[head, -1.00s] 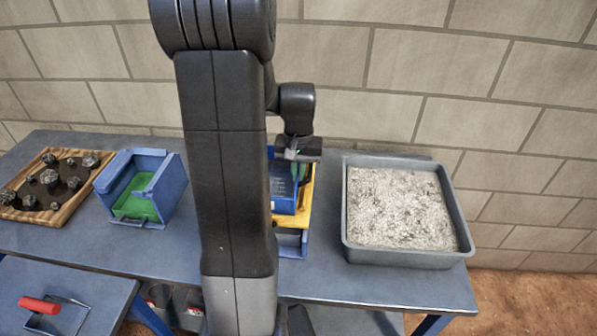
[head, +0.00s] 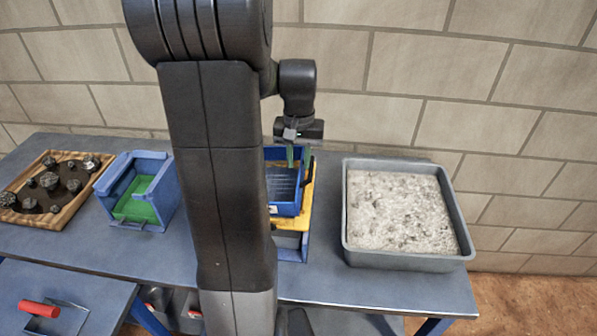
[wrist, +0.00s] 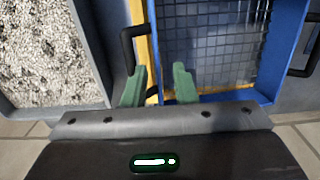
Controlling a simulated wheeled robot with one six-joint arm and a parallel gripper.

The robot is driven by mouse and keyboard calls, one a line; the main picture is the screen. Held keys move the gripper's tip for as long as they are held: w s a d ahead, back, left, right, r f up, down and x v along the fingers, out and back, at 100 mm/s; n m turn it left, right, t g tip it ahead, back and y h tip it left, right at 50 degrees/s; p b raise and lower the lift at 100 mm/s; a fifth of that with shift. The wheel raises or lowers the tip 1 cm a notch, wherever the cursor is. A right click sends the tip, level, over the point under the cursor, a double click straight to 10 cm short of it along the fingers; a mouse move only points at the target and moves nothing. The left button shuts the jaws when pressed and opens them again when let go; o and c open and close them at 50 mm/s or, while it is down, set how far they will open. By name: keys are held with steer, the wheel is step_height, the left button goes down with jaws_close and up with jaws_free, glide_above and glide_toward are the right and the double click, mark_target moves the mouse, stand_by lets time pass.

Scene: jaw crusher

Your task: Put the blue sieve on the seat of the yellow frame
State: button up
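The blue sieve (head: 284,208) rests on the yellow frame (head: 293,221), partly hidden by my arm. It looks about level, but I cannot tell if it is fully down in the seat. In the wrist view its mesh (wrist: 208,45) and blue wall (wrist: 285,50) show, with a black handle on each side. A strip of the yellow frame (wrist: 147,50) shows along its left side. My gripper (wrist: 160,86) is open, its green fingers apart on either side of the sieve's near-left wall. I cannot tell whether they touch it.
A grey tray of pale gravel (head: 350,250) stands right of the frame. A blue box with a green floor (head: 135,210) and a wooden tray of dark rocks (head: 62,217) are at the left. A red-handled scoop (head: 40,308) lies on the lower left table.

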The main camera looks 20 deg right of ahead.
step_height(320, 180, up, 6)
steer(key=shift+r, duration=0.15)
stand_by(0.3)
steer(key=shift+f, duration=3.25)
steer(key=shift+r, duration=0.15)
